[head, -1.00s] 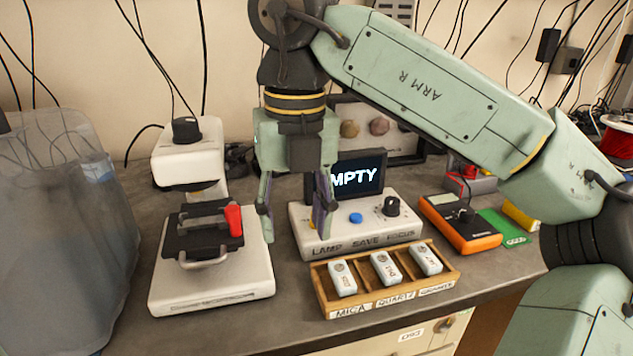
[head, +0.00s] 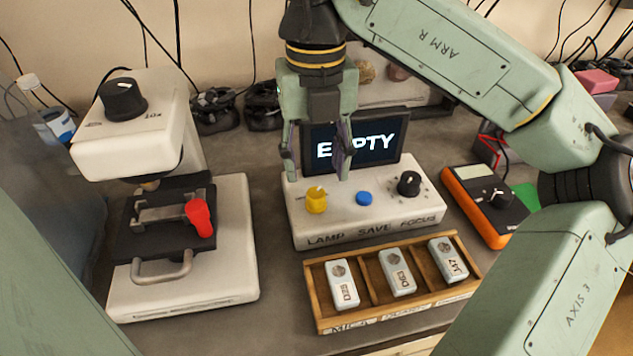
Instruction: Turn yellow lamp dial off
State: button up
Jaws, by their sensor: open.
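The yellow lamp dial (head: 316,199) sits at the left end of the white control box (head: 350,225), above the word LAMP. A light pointer mark shows on its top; I cannot tell which setting it marks. A blue button (head: 364,198) and a black focus dial (head: 409,184) are to its right. The screen (head: 372,137) behind reads EMPTY, partly covered by my gripper. My gripper (head: 316,172) is open and empty, pointing down above and slightly behind the yellow dial, apparently not touching it.
A white microscope (head: 240,230) with a red-handled stage stands at left. A wooden tray (head: 312,290) with several labelled slides lies in front of the box. An orange meter (head: 462,210) is at right. Bare bench shows between microscope and box.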

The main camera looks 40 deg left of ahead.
aim_at(316, 193)
notch_tip(316, 193, down, 6)
jog(key=shift+r+p, duration=0.15)
jog(key=shift+p, duration=0.25)
jog(key=shift+c, duration=0.3)
grip_shut()
